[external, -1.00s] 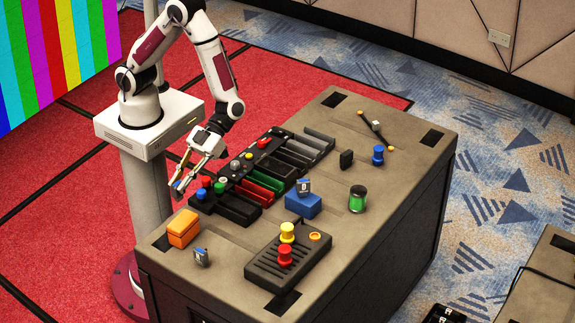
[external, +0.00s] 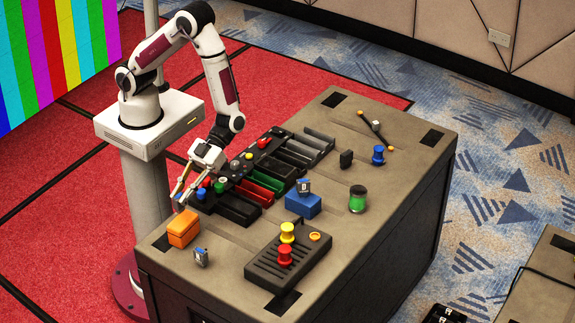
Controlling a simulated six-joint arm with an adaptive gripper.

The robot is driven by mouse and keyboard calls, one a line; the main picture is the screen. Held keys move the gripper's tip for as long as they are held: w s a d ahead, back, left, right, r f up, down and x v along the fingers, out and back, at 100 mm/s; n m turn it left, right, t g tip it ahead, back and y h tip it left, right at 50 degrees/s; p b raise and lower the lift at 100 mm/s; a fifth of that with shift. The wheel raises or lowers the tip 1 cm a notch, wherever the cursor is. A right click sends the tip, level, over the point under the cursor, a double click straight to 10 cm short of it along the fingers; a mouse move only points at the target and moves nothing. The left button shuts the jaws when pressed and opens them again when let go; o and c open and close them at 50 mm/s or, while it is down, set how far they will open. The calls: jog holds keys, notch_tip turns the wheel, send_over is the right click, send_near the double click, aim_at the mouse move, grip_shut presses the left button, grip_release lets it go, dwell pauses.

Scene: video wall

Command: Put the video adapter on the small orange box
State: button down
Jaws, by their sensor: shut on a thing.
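The small orange box (external: 183,229) sits at the near left end of the table top. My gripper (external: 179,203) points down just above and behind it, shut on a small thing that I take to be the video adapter. The held piece is tiny and can hardly be made out between the fingertips. I cannot tell whether it touches the box. A similar grey and blue adapter (external: 201,257) stands on the table in front of the orange box. Another adapter (external: 303,186) stands on a blue box (external: 303,205).
A black control panel with coloured knobs and trays (external: 240,208) lies right of my gripper. A dark slotted unit (external: 262,265) carries yellow and red spools (external: 286,245). A green jar (external: 357,201) stands further right. The table's left edge is close to the orange box.

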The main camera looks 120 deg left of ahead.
jog(key=shift+f, duration=1.45)
jog(key=shift+f, duration=0.15)
jog(key=c, duration=1.9)
grip_release()
jog(key=shift+a+r, duration=0.1)
jog(key=shift+r, duration=0.1)
jog(key=shift+v, duration=5.95)
